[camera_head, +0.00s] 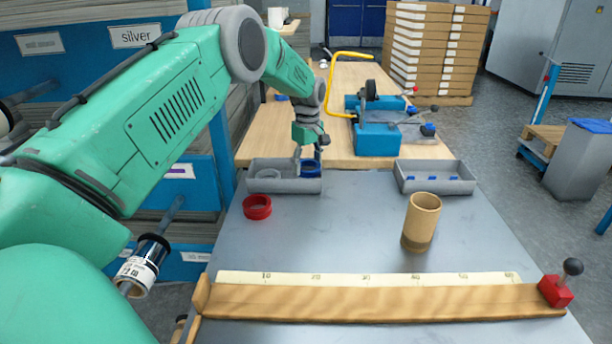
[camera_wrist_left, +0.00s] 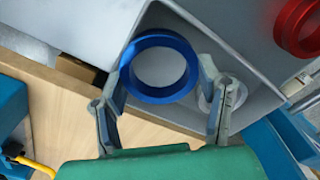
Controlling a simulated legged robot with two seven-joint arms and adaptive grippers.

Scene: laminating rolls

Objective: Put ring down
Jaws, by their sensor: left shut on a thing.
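My left gripper (camera_head: 309,153) reaches down at the left grey tray (camera_head: 257,187) on the far side of the table. It is shut on a blue ring (camera_head: 311,173), which sits at the right end of the tray's inside. In the left wrist view the blue ring (camera_wrist_left: 160,97) lies between the two fingers (camera_wrist_left: 168,68), over the tray. Whether it touches the tray floor I cannot tell. A light grey ring (camera_head: 266,173) lies in the same tray, left of the blue one. A red ring (camera_head: 257,207) lies on the table in front. My right gripper is not in view.
A second grey tray (camera_head: 435,186) with small blue pieces stands at the right. A brown cardboard tube (camera_head: 421,225) stands upright on the table. A wooden ruler rail (camera_head: 370,302) with a red clamp (camera_head: 555,291) runs along the front. The table's middle is clear.

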